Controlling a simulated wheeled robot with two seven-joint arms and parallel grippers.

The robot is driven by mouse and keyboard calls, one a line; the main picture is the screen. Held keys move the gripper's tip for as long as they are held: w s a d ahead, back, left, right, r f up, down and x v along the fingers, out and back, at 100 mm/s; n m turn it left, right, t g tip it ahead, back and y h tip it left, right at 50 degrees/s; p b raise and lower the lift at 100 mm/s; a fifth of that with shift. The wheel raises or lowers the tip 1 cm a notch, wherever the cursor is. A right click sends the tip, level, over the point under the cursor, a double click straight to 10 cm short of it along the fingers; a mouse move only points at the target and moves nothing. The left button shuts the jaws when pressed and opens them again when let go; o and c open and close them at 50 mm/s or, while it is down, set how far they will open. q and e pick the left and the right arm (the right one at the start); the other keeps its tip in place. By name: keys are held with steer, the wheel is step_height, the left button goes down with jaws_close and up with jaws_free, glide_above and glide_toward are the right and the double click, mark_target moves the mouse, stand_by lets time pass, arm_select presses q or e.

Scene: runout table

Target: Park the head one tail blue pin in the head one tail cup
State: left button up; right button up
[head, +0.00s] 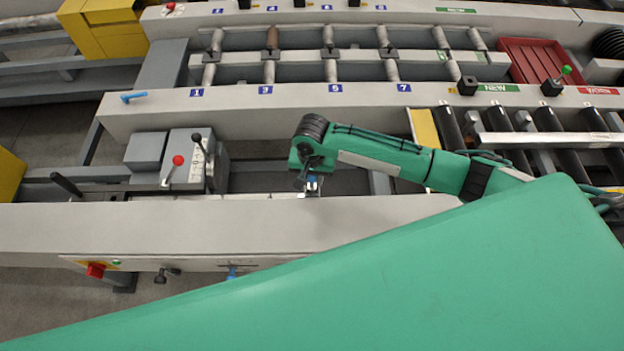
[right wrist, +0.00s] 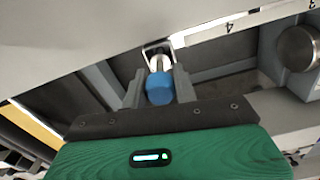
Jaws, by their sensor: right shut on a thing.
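My right gripper (head: 312,187) hangs over the gap just behind the front grey beam. It is shut on a blue pin (head: 311,180). In the right wrist view the pin's blue end (right wrist: 160,89) sits between the two grey fingers. A pale shank runs away from it towards a small light metal bracket (right wrist: 157,50), which may be the cup. I cannot tell whether the shank is inside it or only in front of it. Another blue pin (head: 133,97) lies on the middle beam at the left. My left gripper is not in view.
A grey machine head (head: 175,160) with a red-knobbed lever and a black lever stands left of the right gripper. The front beam (head: 200,225) has a clear top. A red tray (head: 532,60) and rollers (head: 550,120) are at the right.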

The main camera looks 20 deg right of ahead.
steer(key=shift+f, duration=1.25)
steer(key=o, duration=1)
steer(key=shift+f, duration=0.1)
steer(key=shift+o, duration=0.2)
step_height(320, 180, up, 12)
steer(key=shift+r+b, duration=0.15)
steer(key=shift+b, duration=0.6)
